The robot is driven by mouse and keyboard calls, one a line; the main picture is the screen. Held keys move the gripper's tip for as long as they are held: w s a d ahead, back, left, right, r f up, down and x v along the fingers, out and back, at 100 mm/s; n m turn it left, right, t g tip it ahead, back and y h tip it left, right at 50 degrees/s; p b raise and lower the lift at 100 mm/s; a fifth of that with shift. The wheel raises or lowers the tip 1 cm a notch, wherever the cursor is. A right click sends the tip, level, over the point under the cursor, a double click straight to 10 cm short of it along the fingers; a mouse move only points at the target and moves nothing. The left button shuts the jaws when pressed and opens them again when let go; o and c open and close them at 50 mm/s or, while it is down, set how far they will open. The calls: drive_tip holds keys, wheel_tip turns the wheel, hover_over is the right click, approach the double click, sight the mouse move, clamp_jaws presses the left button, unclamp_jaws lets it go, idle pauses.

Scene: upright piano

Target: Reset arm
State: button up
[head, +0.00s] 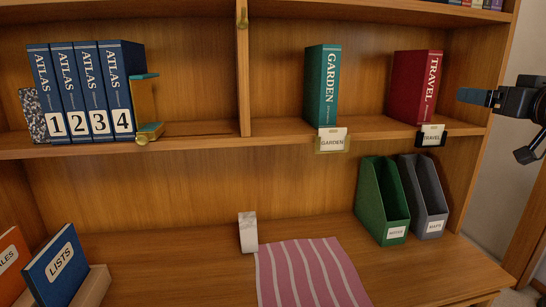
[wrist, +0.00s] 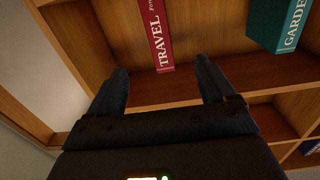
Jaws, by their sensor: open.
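My gripper (head: 474,97) is at the right edge of the head view, in front of the shelf's right side and near the red TRAVEL book (head: 414,86). In the wrist view my gripper (wrist: 160,80) has its two fingers spread wide with nothing between them. The TRAVEL book (wrist: 155,34) stands beyond the fingers, apart from them. The green GARDEN book (head: 323,86) stands upright to its left on the same shelf; it also shows in the wrist view (wrist: 279,24).
Several blue ATLAS volumes (head: 85,90) stand at upper left beside a bookend (head: 147,105). A green file holder (head: 383,202) and a grey one (head: 424,195) stand on the desk. A striped pink cloth (head: 308,273), white block (head: 248,232) and LISTS book (head: 56,268) are lower down.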

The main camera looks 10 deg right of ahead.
drive_tip(key=s+a+f+m+g+h, duration=0.1)
drive_tip(key=s+a+f, duration=0.15)
drive_tip(key=f, duration=0.75)
drive_tip(key=s+a+f+m, duration=0.15)
drive_tip(key=a+f, duration=0.25)
drive_tip(key=f, duration=0.6)
drive_tip(key=s+a+f+g+h, duration=0.1)
drive_tip(key=s+a+f, duration=0.7)
drive_tip(key=s+f, duration=0.45)
drive_tip(key=s+a+f, duration=0.3)
drive_tip(key=s+a, duration=0.1)
drive_tip(key=s, duration=0.4)
drive_tip(key=s+a+f, duration=0.4)
drive_tip(key=s, duration=0.4)
drive_tip(key=s+a+r+n+y, duration=0.1)
drive_tip(key=s+a+r, duration=0.1)
drive_tip(key=s, duration=0.7)
drive_tip(key=s+a+r+n+g+y, duration=0.1)
drive_tip(key=s+a+r+n, duration=0.1)
drive_tip(key=s, duration=0.6)
wheel_tip(320, 180, up, 2)
drive_tip(key=shift+s+a, duration=0.4)
drive_tip(key=shift+a, duration=0.35)
drive_tip(key=shift+c, duration=0.4)
